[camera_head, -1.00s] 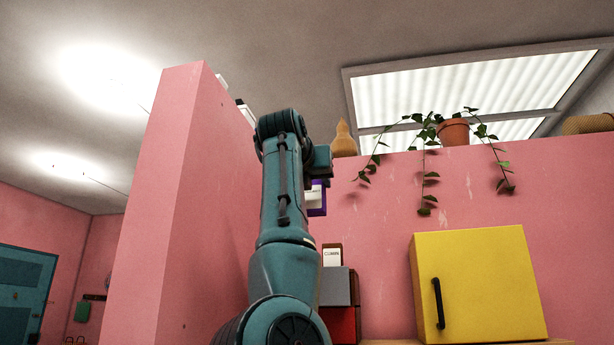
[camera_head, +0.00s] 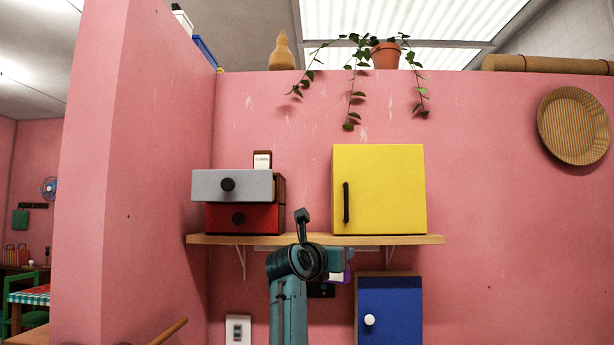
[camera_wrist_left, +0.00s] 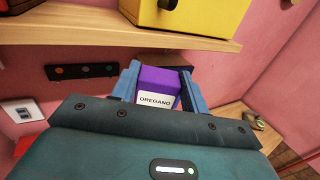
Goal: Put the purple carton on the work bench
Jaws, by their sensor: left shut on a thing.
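The purple carton (camera_wrist_left: 158,82), with a white OREGANO label, is held upright between the blue fingers of my left gripper (camera_wrist_left: 160,76) in the left wrist view. The gripper is shut on it. In the head view, my left arm rises from the bottom middle, and a small part of the purple carton (camera_head: 341,278) shows beside the wrist, below the wall shelf. A wooden surface (camera_wrist_left: 238,122), which may be the work bench, shows lower right in the left wrist view, apart from the carton. My right gripper is not in view.
The wooden wall shelf (camera_head: 400,240) holds grey (camera_head: 230,185) and red (camera_head: 238,218) drawers and a yellow cabinet (camera_head: 385,190). A blue cabinet (camera_head: 390,310) is below. A pink partition (camera_head: 140,170) stands at left.

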